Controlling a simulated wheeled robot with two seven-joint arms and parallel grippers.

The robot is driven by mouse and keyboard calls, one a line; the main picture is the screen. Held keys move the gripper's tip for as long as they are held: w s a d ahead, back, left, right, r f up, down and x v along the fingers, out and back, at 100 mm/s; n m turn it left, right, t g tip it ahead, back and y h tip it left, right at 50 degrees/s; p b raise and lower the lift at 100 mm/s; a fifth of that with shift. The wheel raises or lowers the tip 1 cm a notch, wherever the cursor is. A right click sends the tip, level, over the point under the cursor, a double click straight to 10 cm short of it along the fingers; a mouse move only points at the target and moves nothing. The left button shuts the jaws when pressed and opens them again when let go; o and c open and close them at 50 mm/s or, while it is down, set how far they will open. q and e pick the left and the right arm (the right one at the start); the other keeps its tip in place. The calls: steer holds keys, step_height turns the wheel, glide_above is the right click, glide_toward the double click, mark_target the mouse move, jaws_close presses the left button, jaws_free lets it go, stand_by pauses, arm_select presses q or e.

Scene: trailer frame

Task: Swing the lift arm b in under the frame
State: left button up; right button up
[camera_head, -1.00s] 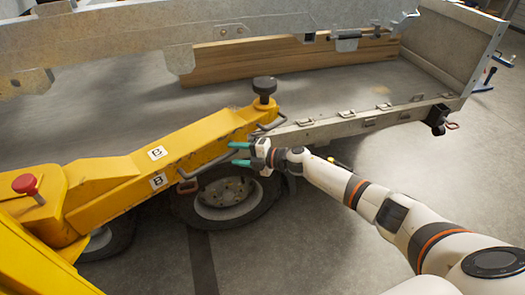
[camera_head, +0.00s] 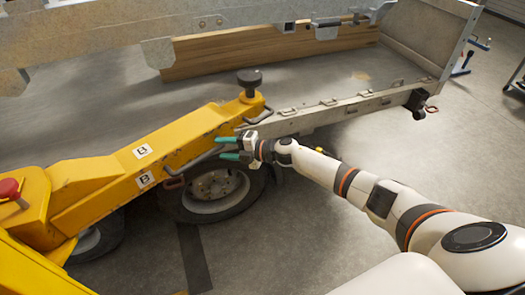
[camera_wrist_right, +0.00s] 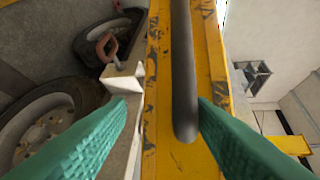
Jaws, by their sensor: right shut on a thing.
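The lift arm b (camera_head: 110,173) is a long yellow beam with white "B" labels, slanting up to the right in the head view. A round black pad (camera_head: 249,78) stands on its far end. A dark grey handle bar (camera_head: 205,155) runs along its side and shows between green fingers in the right wrist view (camera_wrist_right: 182,75). My right gripper (camera_head: 228,148) is shut on this handle. The grey metal frame (camera_head: 200,30) crosses the top of the head view, and its lower side rail (camera_head: 345,108) runs right from the arm's end. My left gripper is not in view.
A wheel (camera_head: 213,192) stands below the arm, close to my right gripper. A red knob (camera_head: 10,188) sits at the arm's left end. Wooden planks (camera_head: 270,52) stand behind the frame's upper beam. The floor at right is mostly clear.

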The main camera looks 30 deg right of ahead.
steer(key=f+p+v, duration=0.1)
steer(key=p+v, duration=0.3)
steer(key=v, duration=0.9)
steer(key=shift+s+a+p, duration=0.2)
steer(key=shift+s+p, duration=0.15)
steer(key=shift+s, duration=0.1)
steer(key=shift+r, duration=0.1)
stand_by(0.5)
steer(key=b+v, duration=0.1)
steer(key=v, duration=1.1)
